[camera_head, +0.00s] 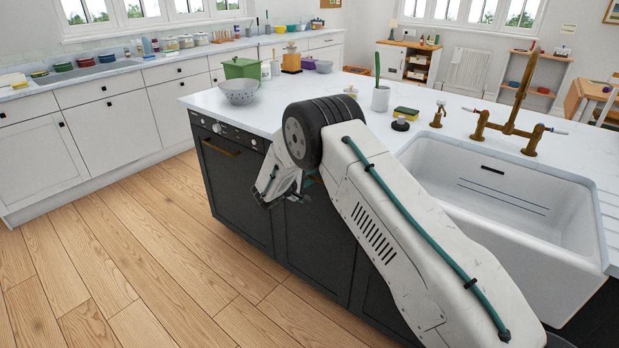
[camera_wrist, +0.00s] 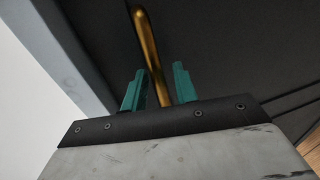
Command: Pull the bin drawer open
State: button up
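The island has dark front panels. The panel (camera_head: 318,240) behind my gripper may be the bin drawer; its front looks flush and closed. My gripper (camera_head: 268,197) is at this front, partly hidden by my own arm. In the wrist view, a brass bar handle (camera_wrist: 149,45) on a dark panel (camera_wrist: 220,50) runs between the two teal fingers of my gripper (camera_wrist: 158,90). The fingers stand apart, one on each side of the bar, with a narrow gap visible at the right finger. The handle is hidden in the head view.
A dark appliance front (camera_head: 235,180) with its own brass handle (camera_head: 220,147) is left of my gripper. The white worktop (camera_head: 270,115) overhangs above. A white sink (camera_head: 500,210) is at the right. The wooden floor (camera_head: 150,260) in front is clear.

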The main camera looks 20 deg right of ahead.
jog(key=shift+w+d, duration=0.1)
grip_shut()
